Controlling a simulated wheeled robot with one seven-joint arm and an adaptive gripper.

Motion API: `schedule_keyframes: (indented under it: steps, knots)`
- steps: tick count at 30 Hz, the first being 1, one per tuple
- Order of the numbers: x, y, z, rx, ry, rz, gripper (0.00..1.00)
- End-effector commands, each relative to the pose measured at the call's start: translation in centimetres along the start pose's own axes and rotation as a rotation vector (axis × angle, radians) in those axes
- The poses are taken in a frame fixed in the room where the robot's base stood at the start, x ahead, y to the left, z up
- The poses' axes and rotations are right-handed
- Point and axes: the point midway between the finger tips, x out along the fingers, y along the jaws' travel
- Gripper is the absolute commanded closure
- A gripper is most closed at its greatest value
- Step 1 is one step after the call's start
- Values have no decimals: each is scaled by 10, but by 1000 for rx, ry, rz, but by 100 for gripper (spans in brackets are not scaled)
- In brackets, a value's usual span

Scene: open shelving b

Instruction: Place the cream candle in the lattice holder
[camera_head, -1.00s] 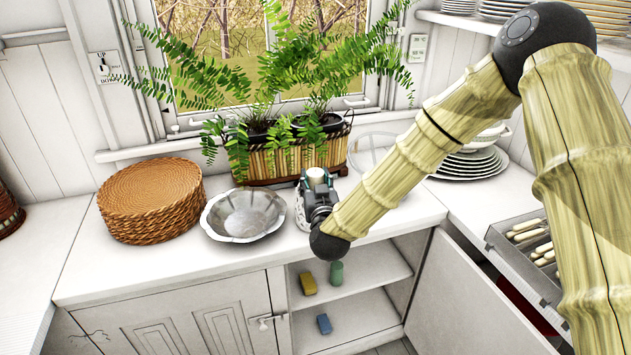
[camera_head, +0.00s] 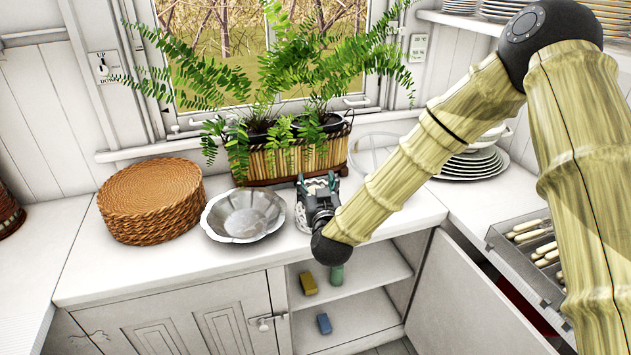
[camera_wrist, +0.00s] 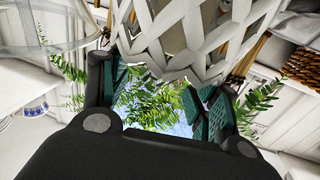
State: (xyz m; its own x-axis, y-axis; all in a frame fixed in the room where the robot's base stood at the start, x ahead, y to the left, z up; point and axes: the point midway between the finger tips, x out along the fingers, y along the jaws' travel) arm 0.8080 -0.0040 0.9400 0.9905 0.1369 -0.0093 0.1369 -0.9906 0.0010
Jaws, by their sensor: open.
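My gripper (camera_head: 318,184) is at the lattice holder on the counter, right of the metal bowl. In the wrist view its teal-padded fingers (camera_wrist: 160,98) are apart, with only leaves and sky showing between them. The white lattice holder (camera_head: 301,217) is mostly hidden behind my gripper in the head view. In the wrist view its crossed white slats (camera_wrist: 190,32) fill the top middle, close to the fingers. The cream candle is not visible in either current view, so I cannot tell whether it is inside the holder.
A fluted metal bowl (camera_head: 243,213) stands close left of the holder, and stacked woven mats (camera_head: 152,201) are farther left. A fern planter (camera_head: 292,160) is close behind. Plates (camera_head: 470,163) stand at right. An open cabinet door (camera_head: 465,300) and open drawer (camera_head: 525,250) are at lower right.

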Motion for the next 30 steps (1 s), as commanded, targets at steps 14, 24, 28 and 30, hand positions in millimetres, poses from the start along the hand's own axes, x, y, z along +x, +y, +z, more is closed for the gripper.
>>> schedule_keyframes:
  steps: [14, 24, 28, 30]
  knots:
    - [-84, -1, -1, 0, 4, -2, 38]
    - [-104, -1, -3, 1, 7, 0, 38]
    - [-104, -1, -3, 1, 7, 0, 38]
    - [-105, 0, 2, 2, -4, -2, 38]
